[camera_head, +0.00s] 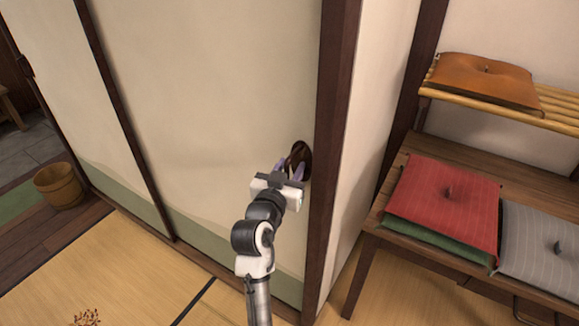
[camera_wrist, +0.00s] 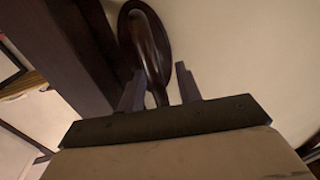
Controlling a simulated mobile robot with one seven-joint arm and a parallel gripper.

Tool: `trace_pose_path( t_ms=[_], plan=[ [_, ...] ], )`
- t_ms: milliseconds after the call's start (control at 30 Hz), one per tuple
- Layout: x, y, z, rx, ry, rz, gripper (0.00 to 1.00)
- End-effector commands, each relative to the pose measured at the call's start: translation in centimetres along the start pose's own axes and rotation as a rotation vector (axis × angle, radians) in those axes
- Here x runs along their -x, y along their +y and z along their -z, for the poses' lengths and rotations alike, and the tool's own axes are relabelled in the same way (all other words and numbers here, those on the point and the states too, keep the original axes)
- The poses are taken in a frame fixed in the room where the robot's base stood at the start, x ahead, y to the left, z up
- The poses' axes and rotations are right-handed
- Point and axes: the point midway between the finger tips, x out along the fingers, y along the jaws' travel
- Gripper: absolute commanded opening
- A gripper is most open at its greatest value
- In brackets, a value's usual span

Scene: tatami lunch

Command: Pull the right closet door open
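The right closet door (camera_head: 215,110) is a cream panel with a green lower band and dark wooden frame strips. Its dark brown handle (camera_head: 302,157) sits near the panel's right edge, by the dark post. My gripper (camera_head: 290,170) is at the handle, its white body partly hiding it. In the wrist view the curved handle bar (camera_wrist: 152,55) runs down between the two fingers of my gripper (camera_wrist: 160,75). The fingers are apart. The left finger is close to the bar; whether it touches I cannot tell. A gap shows between bar and right finger.
A dark post (camera_head: 330,130) stands right of the door. Beyond it is a wooden shelf unit with a red cushion (camera_head: 445,205), a grey cushion (camera_head: 540,245) and an orange cushion (camera_head: 485,78). A wooden bucket (camera_head: 58,187) stands at left. Tatami (camera_head: 130,275) covers the floor.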

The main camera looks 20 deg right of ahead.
Motion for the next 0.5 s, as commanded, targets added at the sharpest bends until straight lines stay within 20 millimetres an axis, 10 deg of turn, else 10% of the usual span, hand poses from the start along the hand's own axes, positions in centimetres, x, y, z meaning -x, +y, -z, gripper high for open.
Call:
trace_pose_path(
  t_ms=[233,500],
  plan=[
    [-0.08,0.01,-0.04,0.000,0.000,0.000,0.34],
    [-0.06,0.00,-0.04,0.000,0.000,0.000,0.00]
  ],
)
